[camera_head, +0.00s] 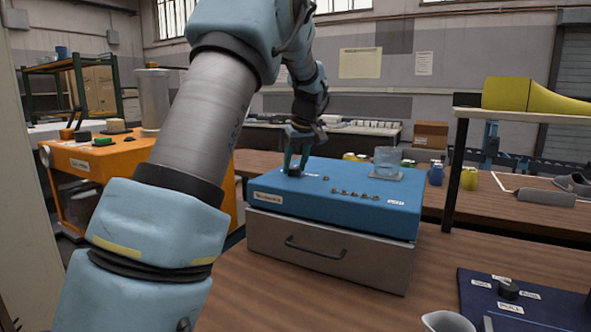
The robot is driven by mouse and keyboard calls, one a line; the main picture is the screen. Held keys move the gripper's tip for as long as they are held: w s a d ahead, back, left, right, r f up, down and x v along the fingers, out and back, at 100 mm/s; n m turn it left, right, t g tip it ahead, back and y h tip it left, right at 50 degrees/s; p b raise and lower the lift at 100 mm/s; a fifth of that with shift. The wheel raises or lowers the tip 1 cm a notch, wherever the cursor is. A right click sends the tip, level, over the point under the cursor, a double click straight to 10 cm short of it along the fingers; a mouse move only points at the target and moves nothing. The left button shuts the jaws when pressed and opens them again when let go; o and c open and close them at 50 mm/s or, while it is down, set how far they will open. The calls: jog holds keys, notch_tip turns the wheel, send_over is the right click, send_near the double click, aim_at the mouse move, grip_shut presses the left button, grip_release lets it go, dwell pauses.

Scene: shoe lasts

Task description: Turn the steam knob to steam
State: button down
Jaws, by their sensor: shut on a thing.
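A blue-topped box (335,192) with a steel drawer front stands on the wooden bench. Several small dark parts and white labels are on its top, too small to read. My gripper (296,165) reaches down to the left part of that top, its teal fingers shut around a small dark knob (294,171). The fingers partly hide the knob, and I cannot tell which way it points. A clear container (387,157) sits on the back right of the top. Another dark knob (508,288) is on a navy panel (545,308) at the lower right.
The steel drawer (325,258) is closed, with a dark handle. A white cup (447,321) is at the front edge of view. An orange machine (85,165) stands at left. A shelf with a yellow shape (530,95) rises at right. Bare bench lies before the drawer.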

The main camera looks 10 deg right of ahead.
jog(key=m+h, duration=0.1)
jog(key=m, duration=0.1)
jog(key=m+h, duration=0.1)
jog(key=m, duration=0.2)
jog(key=shift+a+m, duration=0.2)
jog(key=shift+m, duration=0.1)
jog(key=shift+m+g+h+p, duration=0.35)
jog(key=shift+m+h, duration=0.65)
jog(key=shift+m, duration=1.6)
jog(key=shift+c, duration=1.6)
grip_release()
jog(key=shift+a, duration=0.1)
jog(key=b+v, duration=0.2)
jog(key=v, duration=0.8)
jog(key=shift+r, duration=0.4)
